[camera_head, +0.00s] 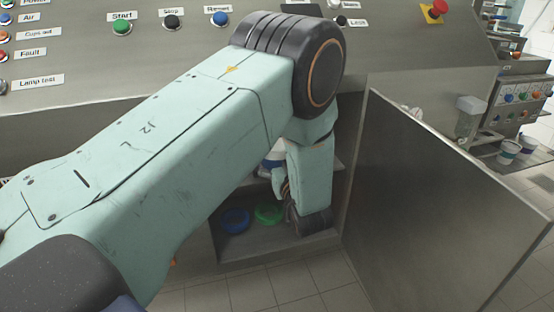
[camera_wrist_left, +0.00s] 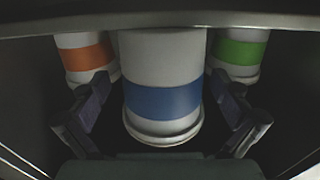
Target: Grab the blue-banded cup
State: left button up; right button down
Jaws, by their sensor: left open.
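The blue-banded cup (camera_wrist_left: 163,98), white with a wide blue band, stands in the middle of the left wrist view. My left gripper (camera_wrist_left: 160,87) is open, with one dark finger on each side of this cup. Gaps show between the fingers and the cup in the picture; contact cannot be judged. In the head view a small part of a white cup (camera_head: 273,158) shows behind my left arm, inside the open compartment. My arm hides most of the cup and the left fingers there. My right gripper is not in view.
An orange-banded cup (camera_wrist_left: 86,57) and a green-banded cup (camera_wrist_left: 239,54) flank the blue one, farther back. A blue lid-like disc (camera_head: 236,220) and a green one (camera_head: 268,213) lie on the lower shelf. The open metal door (camera_head: 440,200) bounds the right side.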

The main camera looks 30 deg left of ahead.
pick_arm(q)
jog(key=shift+s+a, duration=0.1)
jog(key=shift+a, duration=0.1)
jog(key=shift+c, duration=0.3)
jog(key=shift+d, duration=0.1)
jog(key=c, duration=0.5)
jog(key=shift+c, duration=1.4)
jog(key=shift+r, duration=0.1)
